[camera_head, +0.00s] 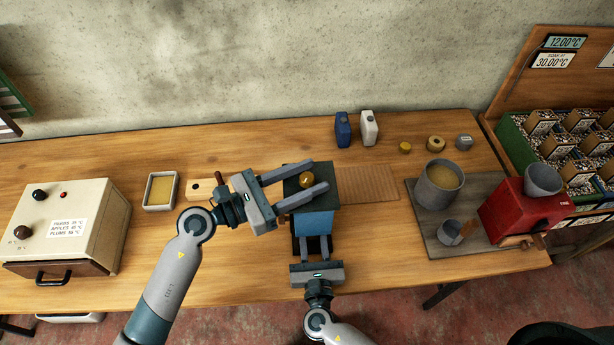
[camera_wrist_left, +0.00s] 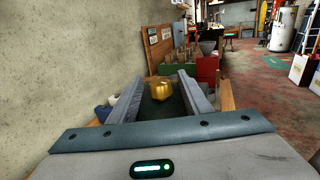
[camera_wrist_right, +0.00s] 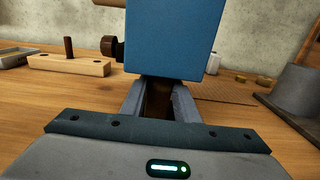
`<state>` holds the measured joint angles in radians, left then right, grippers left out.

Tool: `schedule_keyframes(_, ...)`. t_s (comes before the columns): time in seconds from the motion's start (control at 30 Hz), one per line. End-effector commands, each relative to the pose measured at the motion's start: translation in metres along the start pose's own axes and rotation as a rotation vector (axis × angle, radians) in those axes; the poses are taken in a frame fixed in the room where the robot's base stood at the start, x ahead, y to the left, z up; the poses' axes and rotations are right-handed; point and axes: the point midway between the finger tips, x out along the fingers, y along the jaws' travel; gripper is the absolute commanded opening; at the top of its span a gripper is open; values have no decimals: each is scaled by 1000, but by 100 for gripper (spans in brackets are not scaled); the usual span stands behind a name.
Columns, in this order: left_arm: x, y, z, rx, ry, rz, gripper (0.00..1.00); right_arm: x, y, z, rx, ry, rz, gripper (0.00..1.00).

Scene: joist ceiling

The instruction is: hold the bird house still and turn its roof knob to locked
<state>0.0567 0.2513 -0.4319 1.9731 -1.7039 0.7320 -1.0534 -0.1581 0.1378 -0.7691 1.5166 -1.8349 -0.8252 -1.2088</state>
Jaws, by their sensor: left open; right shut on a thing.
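The bird house stands on the table, with a blue front (camera_head: 314,224) and a dark green roof (camera_head: 324,181). It also shows as a blue block in the right wrist view (camera_wrist_right: 172,38). The round golden roof knob (camera_head: 306,180) sits on the roof and shows in the left wrist view (camera_wrist_left: 161,90). My left gripper (camera_head: 320,176) is open, its fingers on either side of the knob, apart from it. My right gripper (camera_head: 313,243) is shut on the lower front of the bird house. The exact grip is partly hidden. The knob's lock marking cannot be read.
A wooden block with a peg (camera_head: 203,189) and a shallow tray (camera_head: 160,190) lie to the left. A slatted mat (camera_head: 369,183) lies right of the bird house. Blue (camera_head: 343,129) and white (camera_head: 369,128) containers stand behind. A metal pot (camera_head: 439,186) and red machine (camera_head: 514,211) are farther right.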

Motion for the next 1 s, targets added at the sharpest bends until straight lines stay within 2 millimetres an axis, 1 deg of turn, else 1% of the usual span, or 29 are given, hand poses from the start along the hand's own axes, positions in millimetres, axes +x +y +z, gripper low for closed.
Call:
schedule_keyframes(0.27,1,0,0,0,0,0,44,0,0,0,0,0,0,0)
schedule_keyframes(0.37,1,0,0,0,0,0,23,0,0,0,0,0,0,0)
schedule_keyframes(0.4,1,0,0,0,0,0,13,0,0,0,0,0,0,0)
schedule_keyframes(0.43,1,0,0,0,0,0,6,0,0,0,0,0,0,0)
schedule_keyframes(0.47,1,0,0,0,0,0,3,0,0,0,0,0,0,0)
schedule_keyframes(0.73,2,0,-1,-1,2,29,3,0,0,0,0,0,0,0)
schedule_keyframes(1.0,2,-2,-1,-2,1,166,3,0,0,0,0,0,0,0)
